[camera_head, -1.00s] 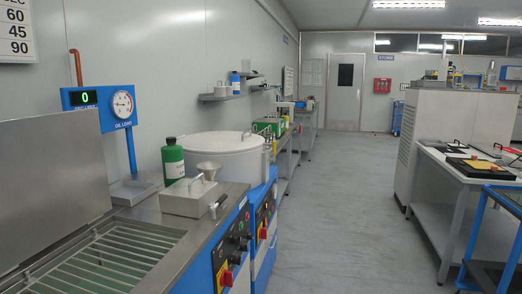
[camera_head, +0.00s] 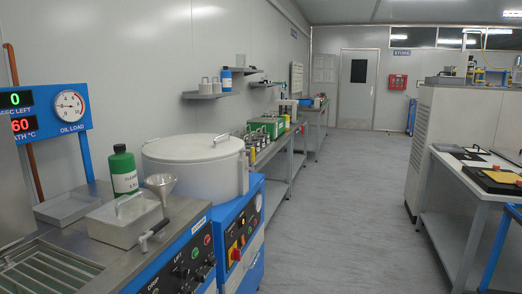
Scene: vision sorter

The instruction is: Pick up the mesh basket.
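No thing in view clearly shows as a mesh basket. A grey box-like item with a raised handle (camera_head: 124,220) sits on the steel bench top at the lower left; I cannot tell whether it is mesh. A shallow grey tray (camera_head: 66,209) lies behind it, below the gauge panel. A slatted or wire grid (camera_head: 45,272) shows in the basin at the bottom left, cut by the frame edge. My gripper is not in view.
A green bottle (camera_head: 123,173), a metal funnel (camera_head: 160,186) and a large white lidded drum (camera_head: 195,165) stand near the box. A blue gauge panel (camera_head: 60,108) is at the left. The grey floor (camera_head: 345,215) is clear. A right-hand table (camera_head: 470,180) borders the aisle.

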